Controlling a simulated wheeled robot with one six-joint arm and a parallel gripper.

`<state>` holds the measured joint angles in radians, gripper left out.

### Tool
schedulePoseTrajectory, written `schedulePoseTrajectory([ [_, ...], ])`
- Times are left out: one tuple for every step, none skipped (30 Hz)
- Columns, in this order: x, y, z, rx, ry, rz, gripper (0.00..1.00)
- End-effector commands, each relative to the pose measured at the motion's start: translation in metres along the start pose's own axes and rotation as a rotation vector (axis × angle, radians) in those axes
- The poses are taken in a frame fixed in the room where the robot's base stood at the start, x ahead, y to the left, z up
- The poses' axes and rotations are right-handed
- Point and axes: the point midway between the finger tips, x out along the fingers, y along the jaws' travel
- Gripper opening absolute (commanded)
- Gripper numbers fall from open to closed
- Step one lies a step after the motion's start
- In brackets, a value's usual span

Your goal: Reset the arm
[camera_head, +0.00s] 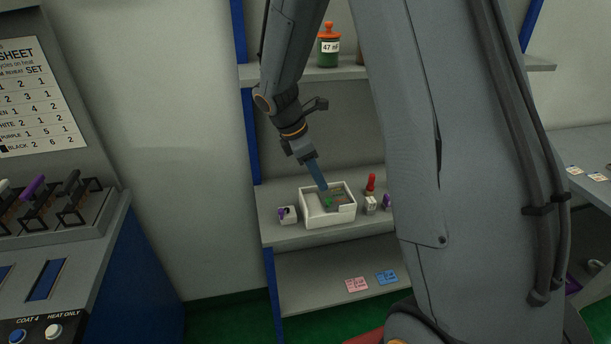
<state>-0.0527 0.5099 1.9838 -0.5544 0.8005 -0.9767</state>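My arm reaches down from the top of the picture to the middle shelf. My gripper (318,177) has blue fingers that point down over the back of a white tray (344,217). The fingers overlap in this view, so whether they are open or shut cannot be told. Whether the tips touch anything in the tray is also unclear. Inside the tray lie a small green thing (329,202) and a dark flat piece, both too small to make out.
A small purple-and-white item (287,214) and a red-topped item (371,184) flank the tray. A jar labelled 47 ml (329,46) stands on the upper shelf. Pink (357,284) and blue (388,277) cards lie on the lower shelf. A lever console (60,225) stands left.

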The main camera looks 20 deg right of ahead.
Motion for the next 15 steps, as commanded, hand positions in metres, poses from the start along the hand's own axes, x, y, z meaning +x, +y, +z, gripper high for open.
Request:
schedulePoseTrajectory([
  [0.000, 0.000, 0.000, 0.000, 0.000, 0.000, 0.35],
  [0.000, 0.000, 0.000, 0.000, 0.000, 0.000, 0.35],
  [0.000, 0.000, 0.000, 0.002, 0.001, 0.000, 0.35],
  [0.000, -0.001, 0.000, 0.009, 0.003, 0.000, 0.35],
  [-0.001, -0.003, -0.001, 0.022, 0.008, -0.001, 0.35],
  [-0.002, -0.008, -0.001, 0.050, 0.019, -0.001, 0.35],
  [-0.003, -0.012, -0.002, 0.084, 0.032, 0.000, 0.35],
  [-0.005, -0.018, -0.004, 0.127, 0.048, -0.003, 0.35],
  [-0.008, -0.029, -0.006, 0.198, 0.074, -0.005, 0.35],
  [-0.010, -0.037, -0.008, 0.263, 0.097, -0.009, 0.35],
  [-0.012, -0.047, -0.010, 0.336, 0.122, -0.014, 0.35],
  [-0.015, -0.061, -0.014, 0.443, 0.157, -0.024, 0.35],
  [-0.017, -0.072, -0.016, 0.528, 0.184, -0.034, 0.35],
  [-0.019, -0.083, -0.019, 0.613, 0.211, -0.043, 0.35],
  [-0.022, -0.097, -0.022, 0.725, 0.245, -0.058, 0.35],
])
